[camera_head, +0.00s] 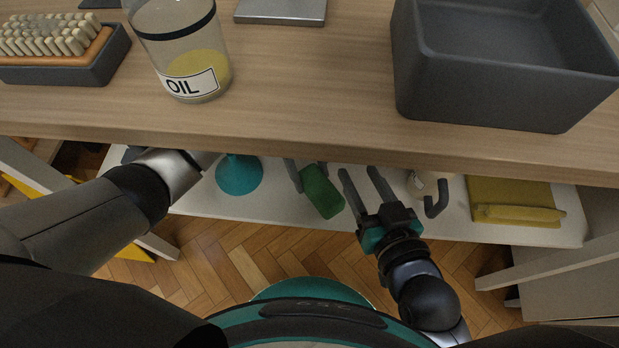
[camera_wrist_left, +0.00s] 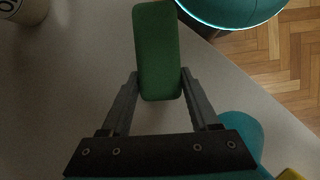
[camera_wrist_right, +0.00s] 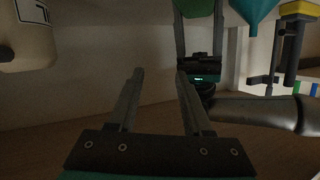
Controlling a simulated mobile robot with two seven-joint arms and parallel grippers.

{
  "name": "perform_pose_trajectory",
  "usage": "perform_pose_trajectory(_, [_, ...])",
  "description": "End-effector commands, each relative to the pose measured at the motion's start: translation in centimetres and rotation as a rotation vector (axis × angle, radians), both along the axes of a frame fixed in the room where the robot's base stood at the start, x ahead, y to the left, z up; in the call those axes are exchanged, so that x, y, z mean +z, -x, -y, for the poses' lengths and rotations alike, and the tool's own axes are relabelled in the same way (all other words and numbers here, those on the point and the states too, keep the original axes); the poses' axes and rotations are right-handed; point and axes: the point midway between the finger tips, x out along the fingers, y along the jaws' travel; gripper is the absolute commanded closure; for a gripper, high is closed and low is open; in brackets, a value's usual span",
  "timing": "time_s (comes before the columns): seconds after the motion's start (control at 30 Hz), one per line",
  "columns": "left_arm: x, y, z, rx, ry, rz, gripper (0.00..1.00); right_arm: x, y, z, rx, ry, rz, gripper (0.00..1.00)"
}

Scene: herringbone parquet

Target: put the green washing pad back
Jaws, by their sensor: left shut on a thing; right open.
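The green washing pad (camera_head: 321,191) is over the white shelf below the counter in the head view. My left gripper (camera_head: 303,177) is shut on it, with a finger on each side of the pad. In the left wrist view the pad (camera_wrist_left: 158,50) sticks out past the fingertips (camera_wrist_left: 159,80). Whether it touches the shelf is unclear. My right gripper (camera_head: 364,180) is open and empty, just right of the pad. The right wrist view shows its fingers (camera_wrist_right: 158,78) apart, with the pad (camera_wrist_right: 197,8) at the top edge.
The counter above holds an oil jar (camera_head: 183,50), a brush in a grey tray (camera_head: 64,70) and a grey bin (camera_head: 470,95).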

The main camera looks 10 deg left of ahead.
Motion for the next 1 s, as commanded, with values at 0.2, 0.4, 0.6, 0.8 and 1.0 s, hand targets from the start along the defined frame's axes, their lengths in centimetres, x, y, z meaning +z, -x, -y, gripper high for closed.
perform_pose_trajectory(0.2, [-0.3, -1.2, 0.0, -0.001, 0.001, 0.001, 0.93, 0.7, 0.6, -1.0, -0.003, -0.088, 0.130, 0.50])
perform_pose_trajectory(0.4, [-0.3, -2.4, 0.0, -0.001, 0.000, 0.000, 0.93, 1.7, 1.1, -1.3, -0.010, -0.135, 0.206, 0.50])
perform_pose_trajectory(0.6, [-0.5, -3.5, 0.1, -0.001, 0.000, 0.000, 0.93, 1.7, 1.0, -1.3, -0.010, -0.135, 0.204, 0.50])
perform_pose_trajectory(0.8, [-0.6, -3.9, 0.1, -0.001, 0.001, 0.001, 0.93, 1.7, 1.0, -1.3, -0.010, -0.134, 0.203, 0.50])
perform_pose_trajectory(1.0, [-0.6, -4.0, 0.1, -0.001, 0.001, 0.001, 0.93, 1.7, 1.0, -1.2, -0.011, -0.134, 0.203, 0.50])
